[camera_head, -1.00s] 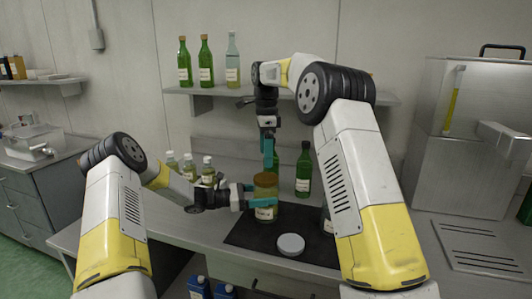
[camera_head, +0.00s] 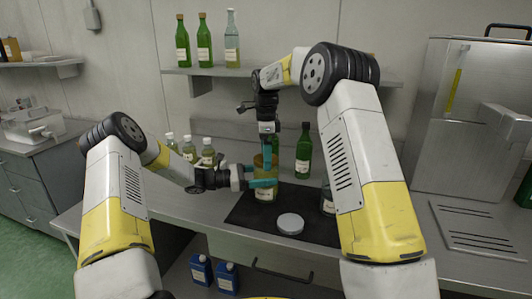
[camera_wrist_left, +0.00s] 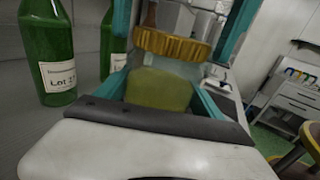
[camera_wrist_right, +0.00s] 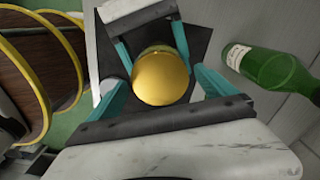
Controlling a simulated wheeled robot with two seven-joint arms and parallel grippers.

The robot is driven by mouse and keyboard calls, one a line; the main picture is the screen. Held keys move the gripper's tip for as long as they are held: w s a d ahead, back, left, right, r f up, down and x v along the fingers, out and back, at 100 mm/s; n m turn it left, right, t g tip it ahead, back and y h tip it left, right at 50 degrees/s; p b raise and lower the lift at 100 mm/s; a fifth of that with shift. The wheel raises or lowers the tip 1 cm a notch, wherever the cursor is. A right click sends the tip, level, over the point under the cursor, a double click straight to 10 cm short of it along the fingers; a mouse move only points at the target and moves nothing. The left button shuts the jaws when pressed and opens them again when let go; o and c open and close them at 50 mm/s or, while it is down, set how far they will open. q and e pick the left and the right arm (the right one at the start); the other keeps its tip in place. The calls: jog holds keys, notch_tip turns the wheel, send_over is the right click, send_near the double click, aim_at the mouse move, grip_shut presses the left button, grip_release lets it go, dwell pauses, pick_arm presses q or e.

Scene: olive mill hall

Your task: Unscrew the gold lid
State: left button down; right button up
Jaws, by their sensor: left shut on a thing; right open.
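A glass jar (camera_head: 265,194) with greenish-yellow contents and a white label stands upright at the black mat. Its ribbed gold lid (camera_wrist_left: 172,45) sits on top, and shows from above in the right wrist view (camera_wrist_right: 161,78). My left gripper (camera_head: 264,183) is shut on the jar's body from the side, below the lid. My right gripper (camera_wrist_right: 163,92) points down from above, open, with its teal fingers on either side of the lid; a gap shows at the right-hand finger. In the head view the right fingers partly hide the lid.
A grey disc (camera_head: 290,223) lies on the black mat (camera_head: 248,212). A green bottle (camera_head: 303,155) stands close behind the jar. Another jar (camera_head: 327,200) is partly hidden by my right arm. Several small bottles (camera_head: 189,151) stand at left. A shelf (camera_head: 330,76) hangs above.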

jog(key=c, duration=1.4)
jog(key=n, duration=0.3)
jog(key=shift+c, duration=0.2)
jog(key=n, duration=0.4)
jog(key=shift+n, duration=0.3)
jog(key=n, duration=0.4)
jog(key=shift+r, duration=0.1)
jog(key=n, duration=0.4)
jog(key=shift+n, duration=0.3)
jog(key=n, duration=0.4)
jog(key=shift+n, duration=0.3)
jog(key=n, duration=0.4)
jog(key=shift+n, duration=0.3)
jog(key=n, duration=1)
jog(key=shift+r+n, duration=0.1)
jog(key=shift+n, duration=0.3)
jog(key=shift+r, duration=0.1)
jog(key=shift+r, duration=1)
